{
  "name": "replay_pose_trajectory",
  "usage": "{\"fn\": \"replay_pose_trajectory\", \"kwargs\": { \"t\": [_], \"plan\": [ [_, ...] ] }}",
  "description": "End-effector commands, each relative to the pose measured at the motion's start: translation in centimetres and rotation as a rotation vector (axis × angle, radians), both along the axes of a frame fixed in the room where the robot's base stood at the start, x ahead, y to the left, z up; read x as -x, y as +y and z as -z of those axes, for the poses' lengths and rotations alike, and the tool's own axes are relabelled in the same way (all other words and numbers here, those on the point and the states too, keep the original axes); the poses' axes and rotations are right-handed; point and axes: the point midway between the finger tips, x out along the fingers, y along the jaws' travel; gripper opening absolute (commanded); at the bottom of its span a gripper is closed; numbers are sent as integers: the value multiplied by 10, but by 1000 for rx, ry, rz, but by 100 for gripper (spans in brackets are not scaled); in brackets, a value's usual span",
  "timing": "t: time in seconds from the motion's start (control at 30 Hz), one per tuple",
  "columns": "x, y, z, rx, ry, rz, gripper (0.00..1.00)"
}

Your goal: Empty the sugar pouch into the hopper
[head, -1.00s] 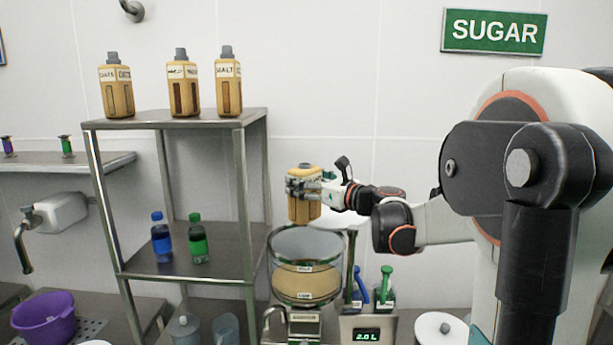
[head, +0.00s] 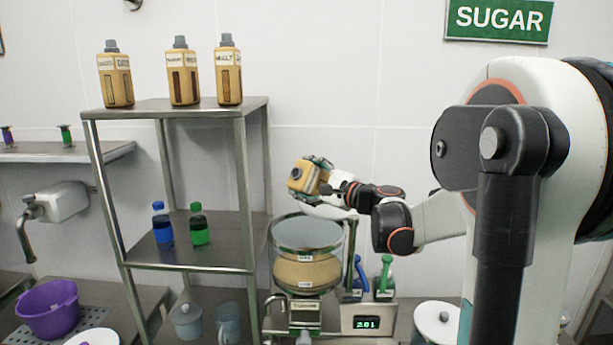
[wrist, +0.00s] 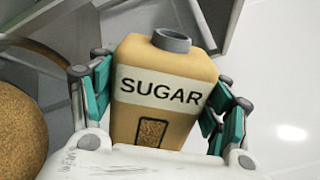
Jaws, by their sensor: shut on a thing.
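The sugar pouch (head: 306,176) is a tan, box-shaped pouch with a grey round neck. In the wrist view the pouch (wrist: 160,117) shows a "SUGAR" label and a small window with brown grains. Its neck looks open, with no cap on it. My gripper (head: 322,174) is shut on the pouch, with green pads on both sides. The pouch is tilted, neck toward the left and the head camera, above the hopper. The hopper (head: 306,236) is a clear round bowl with a metal rim, holding tan material. I see no stream of sugar.
A steel shelf (head: 150,107) stands left of the hopper, with several labelled bottles on top and blue and green bottles below. A purple basin (head: 48,306) is far left.

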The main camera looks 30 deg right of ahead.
Motion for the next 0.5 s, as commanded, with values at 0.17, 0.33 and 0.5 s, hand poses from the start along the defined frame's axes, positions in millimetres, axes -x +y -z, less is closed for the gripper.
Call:
{"fn": "replay_pose_trajectory", "kwargs": {
  "t": [0.17, 0.33, 0.5],
  "plan": [
    [0, 0, 11, 207, -54, 0, 27],
    [0, 0, 22, 409, -107, 0, 27],
    [0, 0, 32, 611, -159, 0, 27]
  ]
}}
